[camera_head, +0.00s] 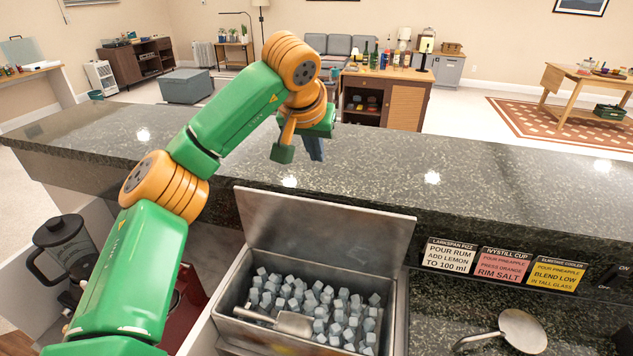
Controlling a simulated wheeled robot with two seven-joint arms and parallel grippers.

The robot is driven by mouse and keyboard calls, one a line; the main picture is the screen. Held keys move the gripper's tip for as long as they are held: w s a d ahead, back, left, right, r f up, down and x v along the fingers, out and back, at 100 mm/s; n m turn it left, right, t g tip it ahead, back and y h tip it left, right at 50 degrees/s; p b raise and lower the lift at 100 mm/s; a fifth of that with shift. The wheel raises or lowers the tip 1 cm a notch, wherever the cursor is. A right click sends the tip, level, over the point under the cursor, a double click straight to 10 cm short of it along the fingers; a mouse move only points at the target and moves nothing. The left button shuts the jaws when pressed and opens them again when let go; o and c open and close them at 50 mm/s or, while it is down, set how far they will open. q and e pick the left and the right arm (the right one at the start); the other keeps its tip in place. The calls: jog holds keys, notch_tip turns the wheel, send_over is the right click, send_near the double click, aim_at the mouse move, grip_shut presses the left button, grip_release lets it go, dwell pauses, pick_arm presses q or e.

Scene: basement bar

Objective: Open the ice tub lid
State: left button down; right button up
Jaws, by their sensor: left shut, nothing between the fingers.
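The ice tub (395,320) is a grey metal bin set below the raised bar counter, filled with pale ice cubes (330,310). Its flat metal lid (325,232) stands raised along the tub's back edge, leaning towards the counter front, so the tub is open. A metal scoop (290,322) lies on the ice. My left arm reaches in from the left, and its gripper (317,156) is above the counter top behind the lid, apart from it. Its fingers are partly hidden behind the wrist; it is shut and empty. My right gripper is not in view.
The dark stone counter (480,175) runs across behind the tub, with its top clear. Three recipe cards (502,264) stand right of the lid. A round metal utensil (522,330) lies at lower right. A blender jug (65,250) stands at left, beside my arm.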

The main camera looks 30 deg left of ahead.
aim_at(322, 193)
pick_arm(q)
jog(key=p+x, duration=0.1)
jog(key=x, duration=0.4)
jog(key=p+x, duration=0.1)
jog(key=x, duration=0.2)
jog(key=shift+w+d+f+p, duration=0.15)
jog(key=shift+d+f+p, duration=0.05)
jog(key=shift+d+p, duration=0.1)
jog(key=s, duration=0.2)
jog(key=s+d+f, duration=0.1)
jog(key=s, duration=0.1)
jog(key=shift+p, duration=0.3)
jog(key=shift+w+f, duration=0.1)
jog(key=shift+w, duration=0.05)
